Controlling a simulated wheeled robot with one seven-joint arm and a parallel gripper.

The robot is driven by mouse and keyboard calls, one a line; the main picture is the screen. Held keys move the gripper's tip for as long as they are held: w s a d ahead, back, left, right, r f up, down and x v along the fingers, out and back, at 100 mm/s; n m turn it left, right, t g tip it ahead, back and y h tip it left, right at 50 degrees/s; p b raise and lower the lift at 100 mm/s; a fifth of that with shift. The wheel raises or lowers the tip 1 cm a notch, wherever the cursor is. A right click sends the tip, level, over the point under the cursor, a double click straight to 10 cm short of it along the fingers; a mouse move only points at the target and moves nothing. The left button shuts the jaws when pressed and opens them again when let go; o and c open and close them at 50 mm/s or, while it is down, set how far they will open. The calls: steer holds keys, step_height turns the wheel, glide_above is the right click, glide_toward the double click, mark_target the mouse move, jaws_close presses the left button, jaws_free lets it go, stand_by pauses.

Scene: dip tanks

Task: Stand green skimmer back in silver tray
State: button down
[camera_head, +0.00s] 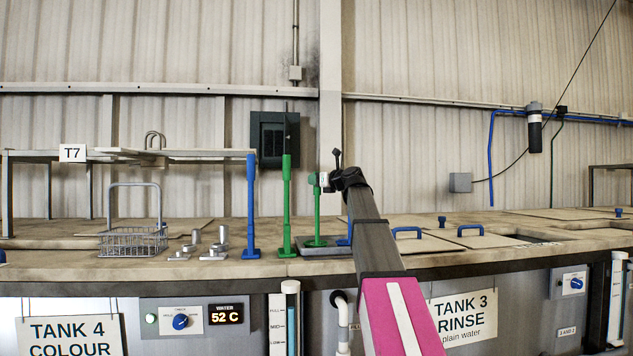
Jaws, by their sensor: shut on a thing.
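The green skimmer (317,217) is upright, with its flat round end low over the silver tray (326,251). I cannot tell whether that end touches the tray. My gripper (320,180) is shut on the skimmer near its top. My arm reaches in from the lower right and hides the right part of the tray. A small blue piece (344,241) shows beside my arm at the tray.
A taller green tool (287,205) and a blue tool (251,205) stand upright close to the left. Several small metal weights (216,243) and a wire basket (133,241) stand farther left. Blue-handled lids (484,241) lie to the right.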

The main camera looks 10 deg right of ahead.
steer(key=c, duration=0.8)
jaws_free()
steer(key=shift+c, duration=0.2)
steer(key=v, duration=1.2)
